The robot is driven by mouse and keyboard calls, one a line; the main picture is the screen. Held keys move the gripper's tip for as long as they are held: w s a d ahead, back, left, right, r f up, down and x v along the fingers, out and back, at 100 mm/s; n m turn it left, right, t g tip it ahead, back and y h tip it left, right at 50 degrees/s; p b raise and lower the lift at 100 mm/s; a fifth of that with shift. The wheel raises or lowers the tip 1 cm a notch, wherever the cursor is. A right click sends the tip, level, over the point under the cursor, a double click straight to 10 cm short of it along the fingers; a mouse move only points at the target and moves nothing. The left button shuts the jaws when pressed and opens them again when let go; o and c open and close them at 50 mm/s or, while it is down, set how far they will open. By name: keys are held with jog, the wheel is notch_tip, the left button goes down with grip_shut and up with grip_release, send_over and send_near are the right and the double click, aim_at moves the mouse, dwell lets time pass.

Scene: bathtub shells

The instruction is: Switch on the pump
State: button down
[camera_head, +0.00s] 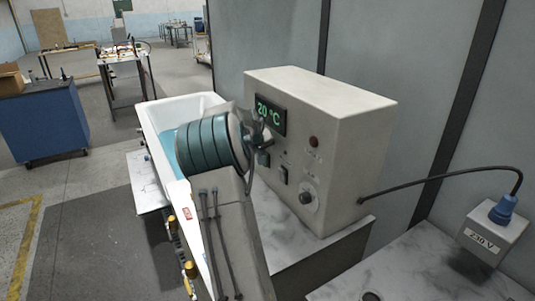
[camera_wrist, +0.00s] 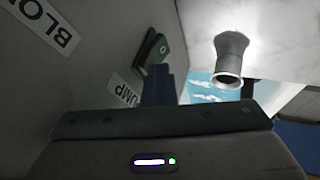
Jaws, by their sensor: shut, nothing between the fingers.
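The control box (camera_head: 340,120) is a pale unit with a green "20 °C" display (camera_head: 270,114). In the wrist view, a dark rocker switch with a green part (camera_wrist: 151,47) stands out from the box face, beside a label reading "UMP" (camera_wrist: 124,91), its first letter hidden. My gripper (camera_wrist: 158,84) is shut and empty, its fingertips just at the near end of this switch; I cannot tell whether they touch it. In the head view, my gripper (camera_head: 264,140) is in front of the box, below the display, and my arm hides part of the panel.
Another rocker switch (camera_head: 284,174), a red lamp (camera_head: 314,141) and a dial (camera_head: 307,197) are on the panel. A "BLO…" label (camera_wrist: 45,22) is at upper left in the wrist view. The white tub (camera_head: 170,112) is behind my arm. A cable runs to a 230 V socket (camera_head: 493,235).

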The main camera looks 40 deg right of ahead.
jog(key=shift+r+p, duration=0.45)
jog(key=shift+r, duration=0.25)
jog(key=shift+w+a, duration=0.1)
jog(key=shift+a, duration=0.1)
jog(key=w+a+b+v, duration=0.1)
jog(key=b+v, duration=0.1)
jog(key=v, duration=1)
jog(key=shift+f, duration=0.2)
